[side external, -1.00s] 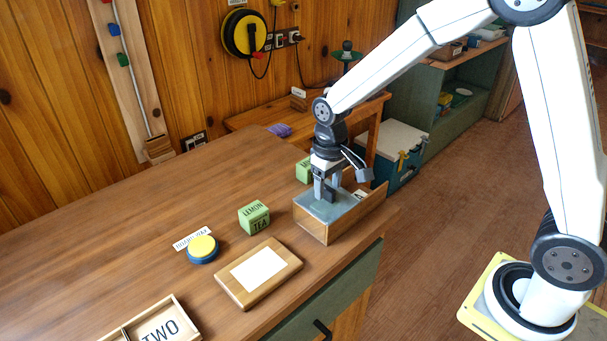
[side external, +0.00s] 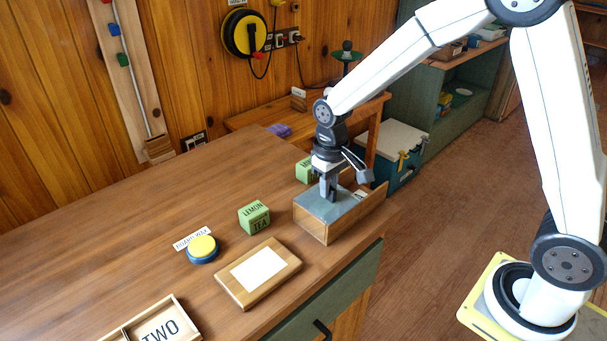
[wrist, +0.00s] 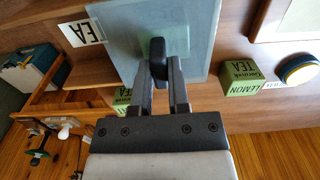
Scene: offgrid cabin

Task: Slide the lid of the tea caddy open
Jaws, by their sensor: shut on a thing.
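The tea caddy (side external: 328,230) is a wooden box at the counter's right corner. Its flat grey-blue lid (side external: 315,209) lies on top and fills much of the wrist view (wrist: 197,45). A small dark knob (wrist: 157,48) stands up from the lid. My gripper (side external: 328,193) points down over the lid, its fingers (wrist: 162,68) shut on the knob from both sides.
A green lemon tea box (side external: 254,217) stands left of the caddy; another green box (side external: 304,170) is close behind it. The counter's left is clear.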

